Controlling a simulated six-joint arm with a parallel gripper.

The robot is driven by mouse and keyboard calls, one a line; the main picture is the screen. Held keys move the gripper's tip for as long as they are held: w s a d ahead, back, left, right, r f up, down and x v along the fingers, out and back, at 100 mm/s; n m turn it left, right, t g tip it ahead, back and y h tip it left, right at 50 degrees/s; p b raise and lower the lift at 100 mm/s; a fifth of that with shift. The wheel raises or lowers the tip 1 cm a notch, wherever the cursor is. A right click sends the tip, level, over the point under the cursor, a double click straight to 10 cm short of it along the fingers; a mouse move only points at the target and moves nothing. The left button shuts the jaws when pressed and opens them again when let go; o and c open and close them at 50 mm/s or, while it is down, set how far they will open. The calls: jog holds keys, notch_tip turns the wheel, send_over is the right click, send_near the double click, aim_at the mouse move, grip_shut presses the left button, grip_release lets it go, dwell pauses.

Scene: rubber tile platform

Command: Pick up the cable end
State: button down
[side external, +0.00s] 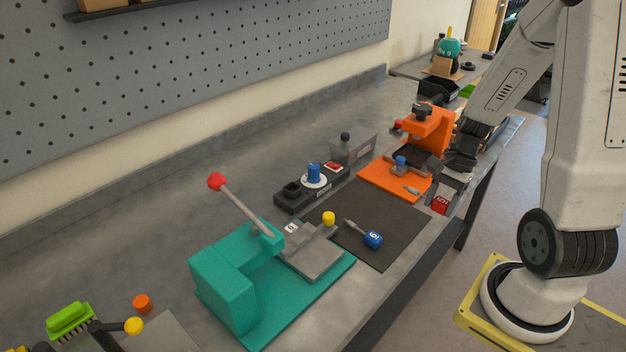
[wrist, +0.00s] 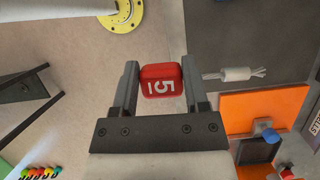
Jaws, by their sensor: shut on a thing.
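My gripper (wrist: 160,66) is shut on a red block (wrist: 161,81) with white characters on it, one finger on each side. In the side view the red block (side external: 440,204) hangs below my gripper (side external: 452,186) near the table's front edge. A short whitish cable end (wrist: 237,74) with thin wires fanning from its right tip shows right of the fingers in the wrist view. In the side view the cable end (side external: 413,190) is by the orange board's front. Whether it joins the red block behind the finger, I cannot tell.
An orange press (side external: 432,128) stands behind my gripper. A teal press (side external: 225,280) with a red-knobbed lever stands left. A black button box (side external: 292,200) sits behind the mat.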

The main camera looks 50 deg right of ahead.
jog(key=shift+s+a+r, duration=0.2)
jog(key=shift+s+a, duration=0.05)
jog(key=shift+s, duration=0.2)
jog(key=shift+s+a+r, duration=0.2)
jog(key=shift+s, duration=0.25)
jog(key=shift+w, duration=0.15)
jog(key=shift+w+a+n, duration=0.1)
jog(key=shift+w+n, duration=0.4)
jog(key=shift+n, duration=0.1)
jog(key=w+a+n+g+h, duration=0.4)
jog(key=w+a+n, duration=1)
jog(key=w+n, duration=0.3)
jog(key=shift+w+a+f+g+h, duration=0.3)
jog(key=shift+w+f+g, duration=0.15)
jog(key=shift+w, duration=0.2)
jog(key=shift+d, duration=0.1)
